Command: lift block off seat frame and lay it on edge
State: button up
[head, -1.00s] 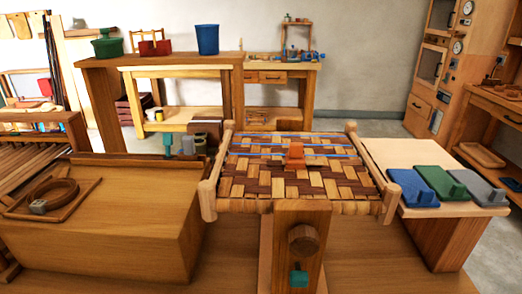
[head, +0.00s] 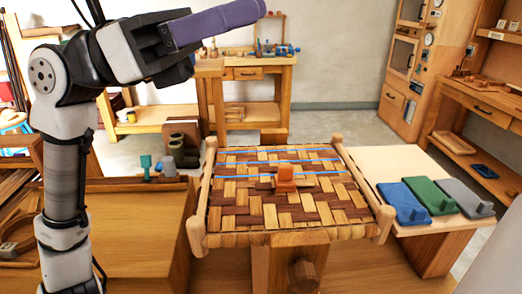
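An orange block (head: 286,179) stands upright on the woven seat, a little behind its middle, by the blue strands. The seat frame (head: 364,190) has pale wooden rails and corner posts around a weave of light and dark bark strips. My gripper (head: 215,22) is high at the upper left, well above and apart from the seat and block. A long purple piece extends right from its black body. I cannot tell whether this is its fingers or something held, so its opening is unclear.
A side table (head: 440,235) at the right bears blue (head: 403,204), green (head: 430,196) and grey (head: 464,197) plates with upright tabs. A wooden bench top (head: 145,225) lies left, with a teal-headed tool (head: 146,166) and small pieces at its back.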

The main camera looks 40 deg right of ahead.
jog(key=d+f+t+y+p, duration=0.1)
jog(key=d+f+t+y, duration=0.35)
jog(key=d, duration=0.85)
jog(key=n+t+y+p, duration=0.2)
jog(key=t+y+p, duration=0.1)
jog(key=t+y, duration=0.75)
send_over(286, 165)
notch_tip(286, 165, down, 12)
jog(key=shift+g+y, duration=0.4)
jog(key=f, duration=0.4)
jog(key=f+p, duration=0.1)
jog(key=f, duration=0.3)
jog(key=shift+s+d, duration=0.15)
jog(key=shift+d, duration=0.05)
jog(key=shift+a+f+p, duration=0.15)
jog(key=shift+f+p, duration=0.4)
jog(key=shift+f, duration=0.85)
jog(key=shift+a+f+p, duration=0.1)
jog(key=shift+f+p, duration=0.45)
jog(key=shift+f, duration=0.8)
grip_shut()
